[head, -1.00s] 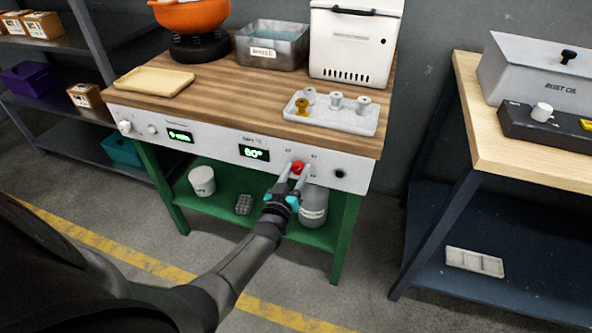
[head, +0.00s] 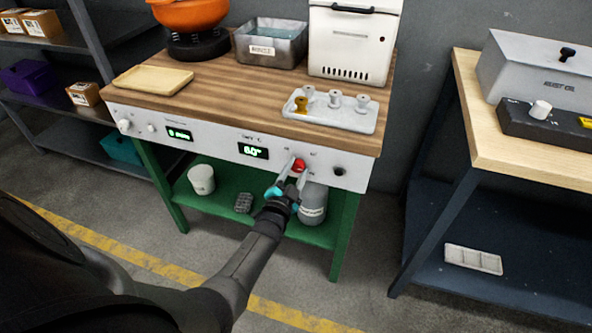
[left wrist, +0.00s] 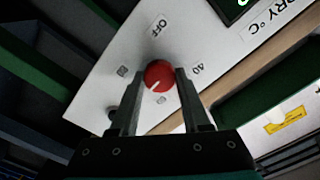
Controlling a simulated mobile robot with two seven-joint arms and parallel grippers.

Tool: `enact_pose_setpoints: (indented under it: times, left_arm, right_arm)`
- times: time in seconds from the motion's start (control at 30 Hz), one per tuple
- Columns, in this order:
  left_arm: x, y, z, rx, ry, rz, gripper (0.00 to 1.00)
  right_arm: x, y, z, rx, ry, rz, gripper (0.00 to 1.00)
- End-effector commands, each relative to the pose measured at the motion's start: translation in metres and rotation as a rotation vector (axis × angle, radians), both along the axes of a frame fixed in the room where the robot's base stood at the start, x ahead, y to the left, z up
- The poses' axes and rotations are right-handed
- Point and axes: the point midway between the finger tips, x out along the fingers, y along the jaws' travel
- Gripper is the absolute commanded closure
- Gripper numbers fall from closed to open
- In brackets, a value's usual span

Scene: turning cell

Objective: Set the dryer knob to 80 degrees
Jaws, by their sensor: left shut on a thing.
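The dryer knob (head: 298,166) is a red round knob on the white front panel (head: 215,146) of the wood-topped bench. The green dryer display (head: 253,151) to its left reads about 60°. My left gripper (head: 296,171) is shut on the knob, one finger on each side. In the left wrist view the knob (left wrist: 159,75) sits between the fingers (left wrist: 159,86). Its white mark points to the lower left of that picture. Printed marks, OFF and 40 among them, surround it; some are too small to read. My right gripper is not in view.
A tray with small spools (head: 333,113) lies on the bench above the knob. A black knob or socket (head: 338,171) is to the right on the panel. A grey container (head: 313,205) stands on the green shelf (head: 262,222) below. A second bench (head: 468,130) is at right.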

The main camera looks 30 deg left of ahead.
Motion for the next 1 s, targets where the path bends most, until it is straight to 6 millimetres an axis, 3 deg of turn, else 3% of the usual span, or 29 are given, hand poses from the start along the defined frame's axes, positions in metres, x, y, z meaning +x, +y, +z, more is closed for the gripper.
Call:
enact_pose_setpoints:
  times: [0.6, 1.0]
  left_arm:
    - [0.000, -0.001, -0.002, 0.555, 0.134, 0.001, 1.00]
    - [0.000, 0.000, -0.002, 0.778, 0.187, 0.001, 1.00]
  right_arm:
    - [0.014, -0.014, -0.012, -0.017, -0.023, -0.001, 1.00]
    - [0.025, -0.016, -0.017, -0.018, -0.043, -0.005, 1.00]
